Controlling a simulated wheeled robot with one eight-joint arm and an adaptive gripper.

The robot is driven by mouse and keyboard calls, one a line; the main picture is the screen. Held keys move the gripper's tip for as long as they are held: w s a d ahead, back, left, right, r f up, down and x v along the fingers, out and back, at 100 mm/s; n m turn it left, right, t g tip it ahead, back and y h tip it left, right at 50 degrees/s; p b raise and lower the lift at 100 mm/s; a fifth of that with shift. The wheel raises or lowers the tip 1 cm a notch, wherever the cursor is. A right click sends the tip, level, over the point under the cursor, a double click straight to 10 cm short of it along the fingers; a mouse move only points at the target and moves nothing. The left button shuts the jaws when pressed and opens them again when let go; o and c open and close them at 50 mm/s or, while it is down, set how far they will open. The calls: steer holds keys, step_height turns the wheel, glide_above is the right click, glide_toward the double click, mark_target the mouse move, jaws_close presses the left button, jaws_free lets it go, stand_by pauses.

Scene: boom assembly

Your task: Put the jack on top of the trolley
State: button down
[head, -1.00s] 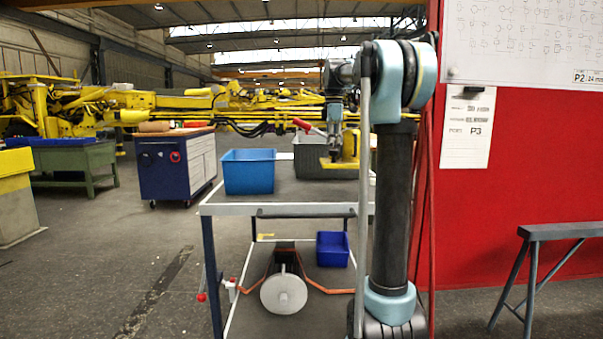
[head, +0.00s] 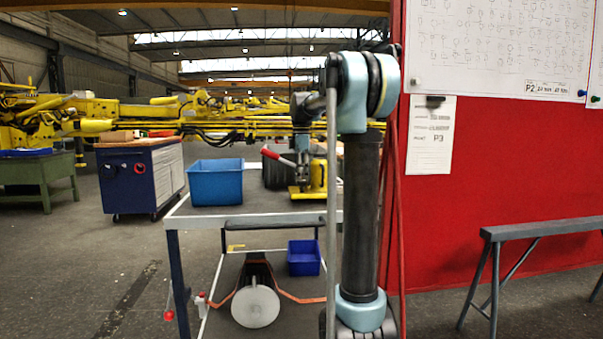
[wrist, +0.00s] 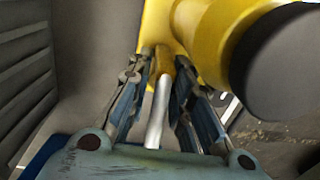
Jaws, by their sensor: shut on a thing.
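The jack (head: 318,178) is yellow with a lever that ends in a red grip (head: 275,155). My gripper (head: 303,176) is shut on the jack from above; the wrist view shows my fingers (wrist: 158,90) closed around its yellow part, beside a silver rod (wrist: 158,112). A large yellow body with a dark round end (wrist: 285,65) fills the upper right there. The trolley (head: 260,217) has a grey top with a pale rim. The jack's base is over or on the trolley top; I cannot tell if it touches. My arm hides the trolley's right side.
A blue bin (head: 215,183) stands on the trolley top, left of the jack, and a dark grey bin (head: 277,176) stands behind it. The lower shelf holds a small blue bin (head: 304,258) and a round white part (head: 255,306). A grey trestle (head: 540,228) stands right.

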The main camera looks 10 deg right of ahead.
steer(key=shift+f, duration=1.15)
steer(key=c, duration=1.4)
jaws_free()
steer(key=shift+c, duration=0.2)
step_height(320, 180, up, 12)
steer(key=shift+w, duration=0.1)
